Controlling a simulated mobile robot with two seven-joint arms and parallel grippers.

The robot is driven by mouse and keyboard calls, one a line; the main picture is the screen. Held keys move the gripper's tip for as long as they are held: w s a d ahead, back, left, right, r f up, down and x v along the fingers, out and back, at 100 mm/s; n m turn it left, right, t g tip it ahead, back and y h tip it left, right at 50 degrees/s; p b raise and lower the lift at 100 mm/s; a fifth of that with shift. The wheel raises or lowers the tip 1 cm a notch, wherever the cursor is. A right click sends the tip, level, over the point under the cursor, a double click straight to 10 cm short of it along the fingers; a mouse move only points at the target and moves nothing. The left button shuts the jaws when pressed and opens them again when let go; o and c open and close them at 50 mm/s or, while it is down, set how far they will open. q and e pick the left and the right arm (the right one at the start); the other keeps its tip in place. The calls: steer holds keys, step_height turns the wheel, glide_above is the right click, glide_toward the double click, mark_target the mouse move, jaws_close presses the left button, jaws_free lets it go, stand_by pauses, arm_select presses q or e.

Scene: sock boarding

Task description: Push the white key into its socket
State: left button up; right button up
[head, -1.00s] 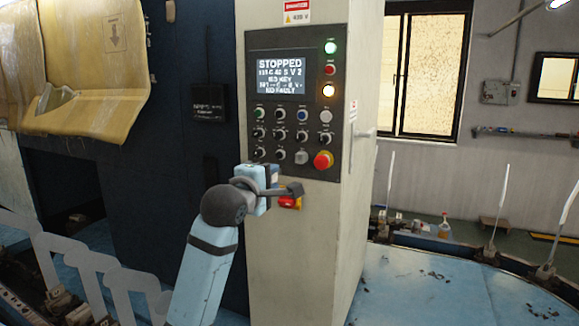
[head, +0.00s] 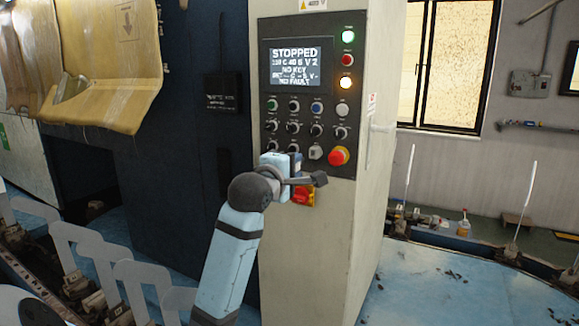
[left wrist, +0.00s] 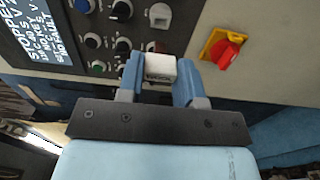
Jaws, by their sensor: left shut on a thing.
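My left gripper (left wrist: 159,82) is shut on the white key (left wrist: 160,68), which sits between the two blue fingers in the left wrist view. In the head view the left gripper (head: 292,172) is in front of the lower edge of the dark control panel (head: 262,100). The key is mostly hidden there by the gripper. In the left wrist view a dark reddish fitting (left wrist: 157,47) shows just beyond the key, partly covered; I cannot tell if it is the socket or whether the key touches it. My right gripper is not in view.
The panel's screen (head: 296,67) reads STOPPED and NO KEY. A red emergency button (head: 339,156) and a grey fitting (head: 316,152) are close to the gripper. A red switch on a yellow plate (left wrist: 230,50) is below the panel. Several knobs surround the area.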

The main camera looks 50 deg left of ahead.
mark_target(301, 162)
arm_select(q)
steer(key=shift+p+x, duration=0.4)
steer(key=shift+x, duration=1.5)
steer(key=shift+w+a, duration=0.1)
steer(key=shift+w, duration=0.2)
steer(key=shift+p, duration=0.4)
steer(key=shift+p, duration=0.75)
steer(key=shift+w, duration=0.1)
steer(key=shift+p+x, duration=0.6)
steer(key=shift+x, duration=0.95)
